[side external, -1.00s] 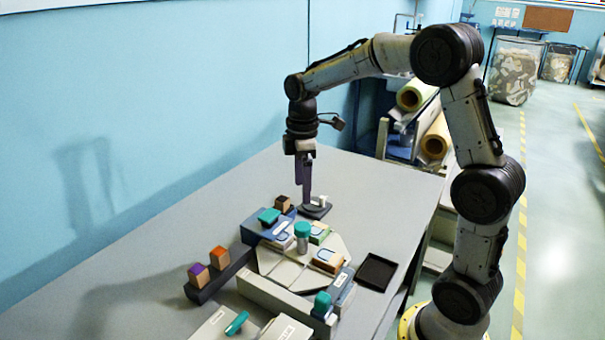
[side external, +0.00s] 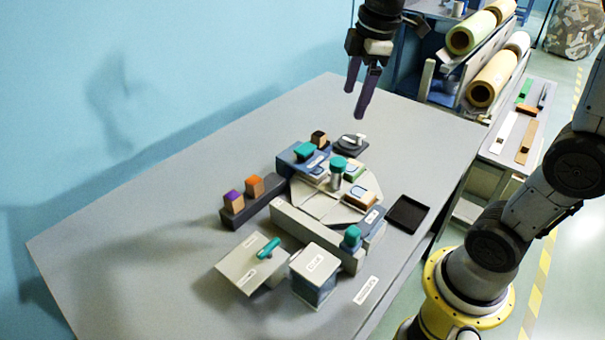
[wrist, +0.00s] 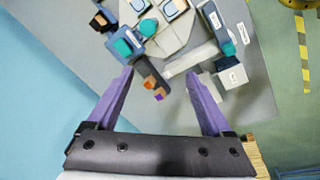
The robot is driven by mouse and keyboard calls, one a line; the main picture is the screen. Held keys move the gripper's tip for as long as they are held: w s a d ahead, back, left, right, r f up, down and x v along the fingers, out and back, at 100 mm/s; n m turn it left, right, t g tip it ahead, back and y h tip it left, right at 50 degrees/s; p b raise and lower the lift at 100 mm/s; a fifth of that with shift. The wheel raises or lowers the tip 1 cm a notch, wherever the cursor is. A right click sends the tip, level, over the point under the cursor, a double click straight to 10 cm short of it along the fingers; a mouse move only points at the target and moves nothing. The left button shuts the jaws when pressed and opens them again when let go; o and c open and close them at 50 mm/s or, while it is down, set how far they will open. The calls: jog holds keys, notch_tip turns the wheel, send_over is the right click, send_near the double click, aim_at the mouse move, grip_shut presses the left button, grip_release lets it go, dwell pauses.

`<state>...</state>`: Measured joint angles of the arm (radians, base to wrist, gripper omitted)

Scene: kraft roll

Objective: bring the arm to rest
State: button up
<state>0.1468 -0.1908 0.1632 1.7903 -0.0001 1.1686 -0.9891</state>
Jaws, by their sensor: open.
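My gripper (side external: 356,104) hangs above the far part of the grey table (side external: 180,210), well clear of the surface. Its two purple fingers are apart with nothing between them. In the wrist view my gripper (wrist: 160,73) is also open and empty, with the table and its fixtures well below. My arm is raised; its upper links run out of the side view.
A grey fixture (side external: 318,205) with teal knobs stands mid-table. Blocks with purple (side external: 233,200) and orange (side external: 254,185) tops sit left. A black tray (side external: 408,213) lies right. The table's left is clear.

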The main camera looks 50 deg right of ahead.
jog(key=s+a+f+m+t, duration=0.1)
jog(key=s+m, duration=0.3)
jog(key=s, duration=0.4)
jog(key=s+a+f+m+t, duration=0.2)
jog(key=s+a+f+m, duration=0.1)
jog(key=s, duration=0.4)
jog(key=f+m, duration=0.1)
jog(key=m, duration=0.1)
jog(key=shift+s+a+f+m, duration=0.15)
jog(key=shift+s+a+m, duration=0.15)
jog(key=shift+s+a, duration=0.1)
